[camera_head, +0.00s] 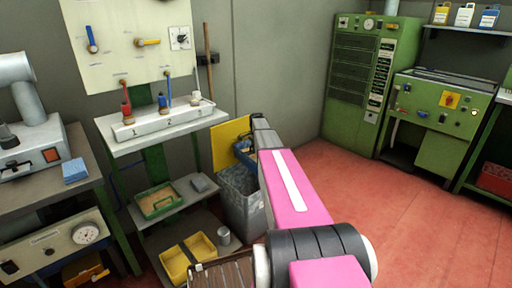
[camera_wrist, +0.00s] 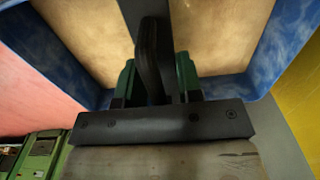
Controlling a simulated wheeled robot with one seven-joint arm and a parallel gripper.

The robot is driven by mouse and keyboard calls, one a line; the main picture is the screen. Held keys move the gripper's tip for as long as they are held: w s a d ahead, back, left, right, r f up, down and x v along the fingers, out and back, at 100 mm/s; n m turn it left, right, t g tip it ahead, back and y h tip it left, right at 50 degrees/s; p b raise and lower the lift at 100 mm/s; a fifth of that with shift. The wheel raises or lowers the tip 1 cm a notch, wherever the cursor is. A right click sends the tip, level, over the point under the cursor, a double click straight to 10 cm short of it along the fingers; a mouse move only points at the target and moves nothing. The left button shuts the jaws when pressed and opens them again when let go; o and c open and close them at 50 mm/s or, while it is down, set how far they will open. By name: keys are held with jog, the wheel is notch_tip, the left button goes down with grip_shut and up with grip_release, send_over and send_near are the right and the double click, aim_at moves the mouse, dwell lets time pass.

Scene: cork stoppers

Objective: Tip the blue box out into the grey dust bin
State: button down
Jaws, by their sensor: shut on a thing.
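The blue box (camera_head: 243,153) is at the end of my arm, over or just behind the top of the grey dust bin (camera_head: 241,205); its exact tilt is hard to tell. In the wrist view the box's blue walls (camera_wrist: 62,55) frame a flat, pale brown surface (camera_wrist: 215,35); I make out no loose pieces. My gripper (camera_wrist: 156,80) has green fingertips closed around a dark upright bar (camera_wrist: 147,50) that seems part of the box. In the head view my forearm hides the right side of the bin, and my gripper is mostly hidden.
A yellow panel (camera_head: 229,140) stands behind the bin. To its left is a shelf unit with a white tray (camera_head: 160,122), a green tray (camera_head: 158,201) and yellow bins (camera_head: 188,258). Green machines (camera_head: 365,85) stand at the right. The red floor (camera_head: 400,230) there is clear.

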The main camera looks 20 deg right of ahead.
aim_at(244, 154)
jog(key=shift+w+d+f, duration=0.25)
jog(key=shift+w+f, duration=0.15)
jog(key=shift+s+a+r+t+h, duration=0.15)
jog(key=shift+a+r+h, duration=0.1)
jog(key=shift+h, duration=0.35)
jog(key=shift+s+a+r+t+h, duration=0.1)
jog(key=shift+a+r+t+h, duration=0.1)
jog(key=shift+h, duration=0.4)
jog(key=h, duration=0.2)
jog(key=a+r+t+h, duration=0.1)
jog(key=h, duration=0.1)
jog(key=shift+s+a+r, duration=0.1)
jog(key=shift+a+r, duration=0.05)
jog(key=f+h, duration=0.1)
jog(key=a+f+h, duration=0.1)
jog(key=h, duration=0.1)
jog(key=a+f+t+h, duration=0.1)
jog(key=shift+s+a, duration=0.15)
jog(key=shift+s, duration=0.1)
jog(key=shift+s+a+f+t+h, duration=0.1)
jog(key=shift+a+f+t+h, duration=0.1)
jog(key=shift+a+h, duration=0.35)
jog(key=shift+s+a+f+t+h, duration=0.1)
jog(key=shift+a+t+h, duration=0.2)
jog(key=shift+h, duration=0.55)
jog(key=shift+s+a+f+t+h, duration=0.15)
jog(key=shift+a+h, duration=0.25)
jog(key=shift+h, duration=0.3)
jog(key=shift+d+r, duration=0.1)
